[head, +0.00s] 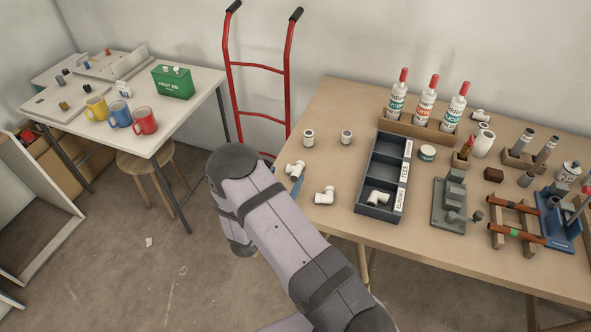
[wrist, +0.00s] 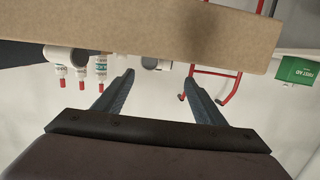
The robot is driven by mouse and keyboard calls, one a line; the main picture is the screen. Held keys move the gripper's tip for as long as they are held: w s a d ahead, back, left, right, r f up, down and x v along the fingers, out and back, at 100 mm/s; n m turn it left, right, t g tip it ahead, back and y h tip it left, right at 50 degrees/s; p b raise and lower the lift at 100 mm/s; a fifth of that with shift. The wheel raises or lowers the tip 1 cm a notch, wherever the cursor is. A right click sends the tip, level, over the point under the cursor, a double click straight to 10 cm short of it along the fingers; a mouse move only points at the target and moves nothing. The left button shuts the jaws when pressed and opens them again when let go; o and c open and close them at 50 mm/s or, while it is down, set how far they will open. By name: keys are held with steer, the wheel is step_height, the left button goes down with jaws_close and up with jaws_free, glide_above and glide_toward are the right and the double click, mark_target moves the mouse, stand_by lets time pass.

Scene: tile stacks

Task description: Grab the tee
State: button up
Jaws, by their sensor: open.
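The white pipe fitting that looks like the tee (head: 294,168) lies on the workbench near its left front edge. A white fitting (wrist: 156,64), probably the same one, shows in the wrist view between and beyond my fingertips. My gripper (wrist: 158,82) is open and empty, its two dark fingers spread toward it. In the head view my arm hides most of the gripper (head: 298,184); a blue-grey finger shows just below the fitting. I cannot tell whether it touches. A white elbow (head: 325,195) lies to the right.
A dark divided tray (head: 362,187) with labels stands to the right, with an elbow (head: 378,198) in its near compartment. Two upright white couplings (head: 308,137) (head: 347,137) stand behind. The workbench edge (wrist: 150,25) crosses the inverted wrist view. Bottles (head: 425,102) stand at the back.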

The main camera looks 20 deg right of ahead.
mark_target(292, 173)
steer(key=d, duration=0.1)
steer(key=w+d+p, duration=0.1)
steer(key=d, duration=0.1)
steer(key=shift+w+f, duration=0.35)
steer(key=shift+w+d+f+p, duration=0.2)
steer(key=shift+w+d+p, duration=0.2)
steer(key=shift+w, duration=0.2)
steer(key=c, duration=1.2)
